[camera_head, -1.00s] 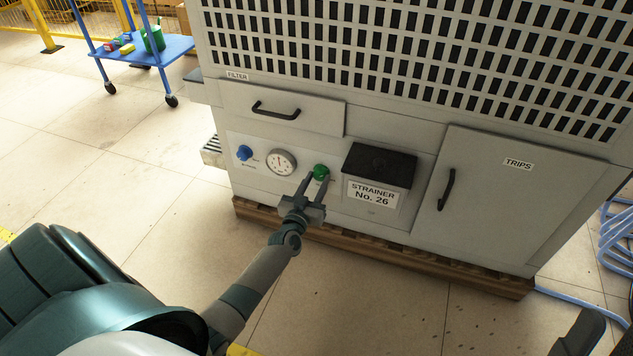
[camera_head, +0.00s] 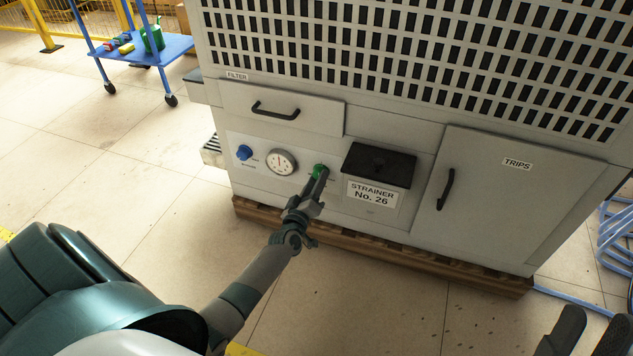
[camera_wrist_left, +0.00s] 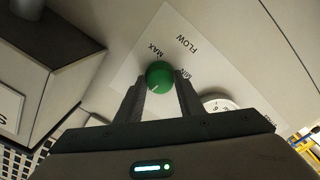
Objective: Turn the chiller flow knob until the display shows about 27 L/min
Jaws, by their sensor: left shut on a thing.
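The green flow knob (camera_head: 319,171) is on the chiller's front panel, right of a round white dial gauge (camera_head: 281,162). In the left wrist view the knob (camera_wrist_left: 159,74) sits on a plate lettered FLOW, MIN and MAX, with a pale pointer line on its face. My left gripper (camera_head: 320,174) is shut on the knob, one finger each side. The gauge (camera_wrist_left: 216,101) is partly hidden behind the gripper there. Its needle looks about upright in the head view, but its numbers are too small to read. My right gripper (camera_head: 587,333) is open and empty at the bottom right.
A blue knob (camera_head: 244,152) is left of the gauge. The black-lidded strainer box (camera_head: 378,166) juts out close to the right of the green knob. The filter drawer (camera_head: 283,108) is above, and the TRIPS door (camera_head: 500,200) stands further right. Floor in front is clear.

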